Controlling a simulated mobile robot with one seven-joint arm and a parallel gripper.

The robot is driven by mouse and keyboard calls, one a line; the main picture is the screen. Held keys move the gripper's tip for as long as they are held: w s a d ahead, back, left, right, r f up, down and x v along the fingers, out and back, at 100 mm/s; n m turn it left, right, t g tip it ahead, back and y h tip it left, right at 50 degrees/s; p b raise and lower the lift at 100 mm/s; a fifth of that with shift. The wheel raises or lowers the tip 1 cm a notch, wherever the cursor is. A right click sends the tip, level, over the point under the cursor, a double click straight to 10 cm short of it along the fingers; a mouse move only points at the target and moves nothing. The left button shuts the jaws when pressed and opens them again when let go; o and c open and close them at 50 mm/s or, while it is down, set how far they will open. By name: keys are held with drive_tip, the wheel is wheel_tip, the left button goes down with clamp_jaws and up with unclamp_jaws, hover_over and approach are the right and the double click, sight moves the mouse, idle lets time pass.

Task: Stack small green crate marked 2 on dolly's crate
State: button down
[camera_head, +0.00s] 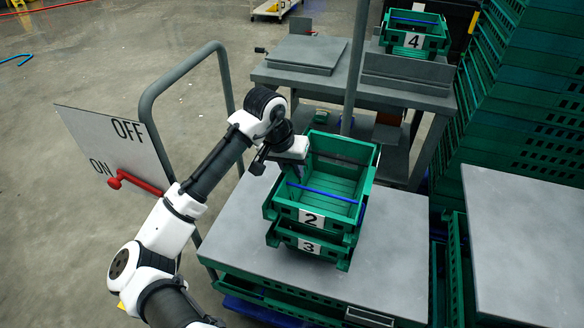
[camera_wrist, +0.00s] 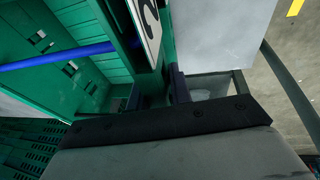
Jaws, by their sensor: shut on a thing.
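The small green crate marked 2 (camera_head: 311,218) is at the middle of the head view, open at the top and empty, with a blue bar across it. It is directly over the small green crate marked 3 (camera_head: 308,245); I cannot tell whether a small gap remains. My gripper (camera_head: 287,166) is shut on the left wall of crate 2. In the wrist view, my gripper (camera_wrist: 155,92) has a finger on each side of the wall of crate 2 (camera_wrist: 75,60). The far finger is partly hidden.
Crate 3 stands on a grey tabletop (camera_head: 385,235). A crate marked 4 (camera_head: 413,40) stands on a shelf unit behind. Tall green crate stacks (camera_head: 525,110) and another grey top (camera_head: 530,235) are at right. A rail (camera_head: 145,110) and an ON/OFF sign (camera_head: 110,145) are at left.

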drive_tip(key=c, duration=1.3)
unclamp_jaws()
drive_tip(key=v, duration=1.2)
drive_tip(key=shift+r, duration=0.1)
